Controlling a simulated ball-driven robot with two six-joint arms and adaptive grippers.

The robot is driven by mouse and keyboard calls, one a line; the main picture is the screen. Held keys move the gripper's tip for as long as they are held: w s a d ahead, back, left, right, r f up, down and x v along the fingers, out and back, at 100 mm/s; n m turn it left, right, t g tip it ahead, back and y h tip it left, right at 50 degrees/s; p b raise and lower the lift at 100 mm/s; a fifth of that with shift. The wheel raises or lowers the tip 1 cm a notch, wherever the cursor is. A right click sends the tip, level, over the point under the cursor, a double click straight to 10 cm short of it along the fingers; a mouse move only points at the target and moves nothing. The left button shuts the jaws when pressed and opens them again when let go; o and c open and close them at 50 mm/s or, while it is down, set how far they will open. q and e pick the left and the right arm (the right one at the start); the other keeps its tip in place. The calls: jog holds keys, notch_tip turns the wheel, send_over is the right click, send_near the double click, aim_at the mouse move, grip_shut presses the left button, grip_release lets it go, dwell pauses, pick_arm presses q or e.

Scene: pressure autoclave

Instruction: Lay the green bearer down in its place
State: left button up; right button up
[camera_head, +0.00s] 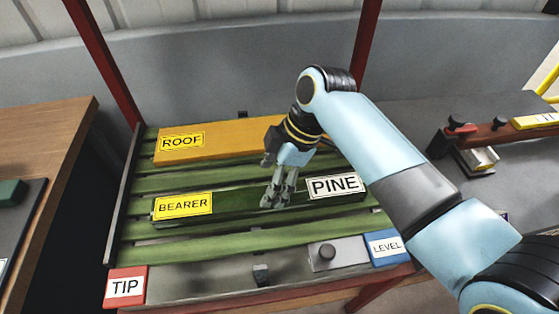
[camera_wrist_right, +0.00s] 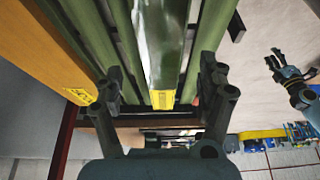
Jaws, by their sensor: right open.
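The green bearer (camera_head: 237,201) is a long dark green bar with a yellow BEARER label at its left end and a white PINE plate towards its right. It lies along the slatted green rack, level with the slats; I cannot tell whether it is fully down. In the right wrist view the bearer (camera_wrist_right: 160,45) runs between the fingers. My right gripper (camera_head: 279,197) is over its middle, open, one finger on each side with gaps showing. What seems to be my left gripper (camera_wrist_right: 290,70) shows small at the right of the wrist view; its jaws are unclear.
An orange ROOF board (camera_head: 235,140) lies behind the bearer on the rack (camera_head: 160,248). In front are a red TIP block (camera_head: 125,287), a grey block with a knob (camera_head: 327,256) and a blue LEVEL block (camera_head: 386,247). Red posts rise behind. A wooden table (camera_head: 50,120) stands left.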

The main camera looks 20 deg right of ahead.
jog(key=v, duration=0.5)
jog(key=shift+d+r, duration=0.15)
jog(key=shift+r, duration=0.15)
jog(key=shift+s, duration=0.1)
